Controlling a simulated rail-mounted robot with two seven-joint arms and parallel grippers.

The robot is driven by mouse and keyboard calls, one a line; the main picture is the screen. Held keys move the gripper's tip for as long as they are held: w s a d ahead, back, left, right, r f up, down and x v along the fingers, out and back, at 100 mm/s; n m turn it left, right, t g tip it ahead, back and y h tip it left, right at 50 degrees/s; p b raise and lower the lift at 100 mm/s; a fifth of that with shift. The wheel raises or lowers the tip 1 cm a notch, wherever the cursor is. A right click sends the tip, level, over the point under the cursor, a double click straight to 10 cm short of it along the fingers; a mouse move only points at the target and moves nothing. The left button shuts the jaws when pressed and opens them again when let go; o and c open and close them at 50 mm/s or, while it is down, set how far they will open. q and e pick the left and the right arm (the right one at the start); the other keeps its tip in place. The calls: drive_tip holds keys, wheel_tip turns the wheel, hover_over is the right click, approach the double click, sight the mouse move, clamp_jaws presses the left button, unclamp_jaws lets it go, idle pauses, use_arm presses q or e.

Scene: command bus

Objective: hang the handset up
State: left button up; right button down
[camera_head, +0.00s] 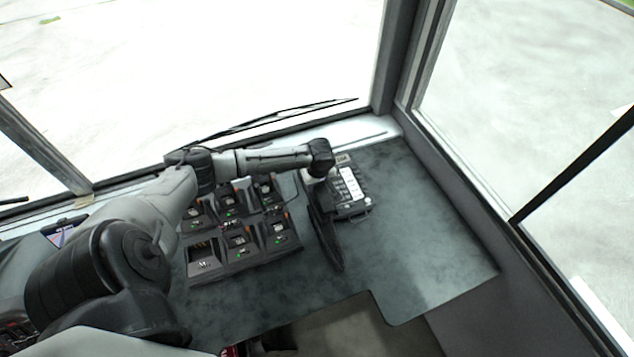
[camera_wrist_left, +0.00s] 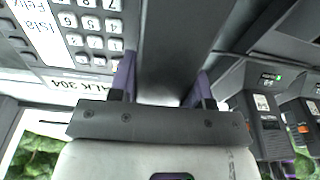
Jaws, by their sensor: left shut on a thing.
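The dark handset (camera_head: 326,238) is long and narrow and lies along the left side of the desk phone (camera_head: 352,197). My left gripper (camera_head: 319,186) points down over its far part. In the left wrist view, the two purple-lined fingers (camera_wrist_left: 162,88) are shut on the dark handset (camera_wrist_left: 180,35) between them. The phone's white keypad (camera_wrist_left: 85,25) shows close on the left of that view. Whether the handset touches the phone or its cradle cannot be told; the arm hides its far end. My right gripper is in neither view.
A charger rack (camera_head: 245,262) with several radio units stands left of the handset, close to it. The grey-green desk (camera_head: 430,235) is clear to the right of the phone. Windows and a pillar (camera_head: 392,60) bound the desk behind.

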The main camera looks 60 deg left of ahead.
use_arm(q)
drive_tip(key=o, duration=1.2)
drive_tip(key=r, duration=0.4)
drive_tip(key=d+r+b, duration=0.1)
drive_tip(key=r, duration=0.4)
drive_tip(key=d+r, duration=0.1)
drive_tip(key=r, duration=0.3)
drive_tip(key=shift+s+r+b, duration=0.15)
drive_tip(key=shift+r+b, duration=0.2)
